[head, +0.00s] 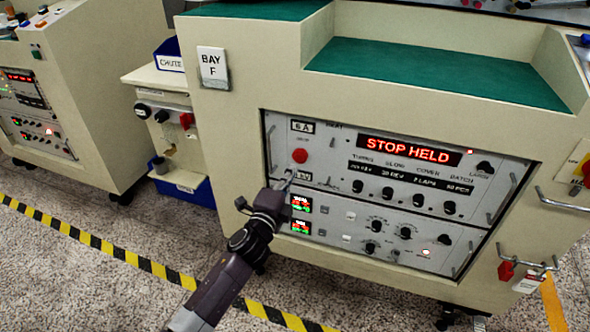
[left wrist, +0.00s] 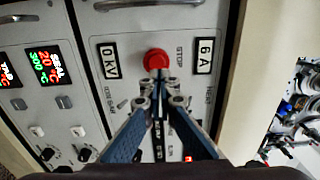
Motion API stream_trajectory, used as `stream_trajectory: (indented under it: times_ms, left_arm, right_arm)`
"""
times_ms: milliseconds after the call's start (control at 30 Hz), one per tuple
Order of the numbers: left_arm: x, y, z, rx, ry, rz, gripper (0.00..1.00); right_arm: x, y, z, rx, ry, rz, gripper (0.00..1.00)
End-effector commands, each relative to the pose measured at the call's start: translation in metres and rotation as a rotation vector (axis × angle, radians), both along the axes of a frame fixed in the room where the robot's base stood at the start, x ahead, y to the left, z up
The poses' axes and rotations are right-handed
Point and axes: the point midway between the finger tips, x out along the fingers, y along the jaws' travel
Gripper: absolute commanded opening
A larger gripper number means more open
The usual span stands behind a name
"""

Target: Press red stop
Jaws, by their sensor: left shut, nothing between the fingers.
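The red stop button (head: 300,155) is a round red knob at the upper left of the light grey control panel (head: 340,150) on the bay F machine. The panel's display (head: 409,150) reads "STOP HELD" in red. My left gripper (head: 289,176) is shut and empty, with its tips just below the button in the head view. In the left wrist view the red button (left wrist: 156,60) shows just beyond the closed fingertips (left wrist: 160,80), which overlap its lower edge. I cannot tell whether they touch it. My right gripper is not in view.
Knobs (head: 372,248) and metal handles (head: 501,197) stand out from the panel around the button. A beige side unit (head: 160,110) with a red switch stands left of the machine. Speckled floor with yellow-black tape (head: 100,243) lies in front.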

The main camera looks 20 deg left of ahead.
Motion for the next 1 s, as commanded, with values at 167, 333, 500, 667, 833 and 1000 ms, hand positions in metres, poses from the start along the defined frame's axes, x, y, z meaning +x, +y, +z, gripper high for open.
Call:
stream_trajectory:
  times_ms: [167, 333, 500, 667, 833, 1000]
  left_arm:
    - [-0.024, 0.001, 0.0, -0.001, 0.002, 0.001, 0.0]
    - [-0.05, 0.002, -0.001, 0.0, 0.002, 0.0, 0.0]
    - [-0.075, 0.003, -0.001, 0.0, 0.003, 0.001, 0.0]
    - [-0.087, 0.003, -0.001, 0.0, 0.002, 0.001, 0.0]
    - [-0.091, 0.003, -0.001, 0.001, 0.001, 0.0, 0.0]
    - [-0.091, 0.003, -0.001, 0.0, 0.001, 0.0, 0.0]
  right_arm:
    - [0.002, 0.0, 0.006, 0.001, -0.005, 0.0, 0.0]
    - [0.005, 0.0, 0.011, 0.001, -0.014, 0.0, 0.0]
    - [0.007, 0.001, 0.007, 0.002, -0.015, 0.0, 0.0]
    - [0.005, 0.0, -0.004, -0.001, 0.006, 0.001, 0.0]
    - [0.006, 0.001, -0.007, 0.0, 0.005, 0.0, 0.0]
    - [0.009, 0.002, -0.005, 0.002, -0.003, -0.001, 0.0]
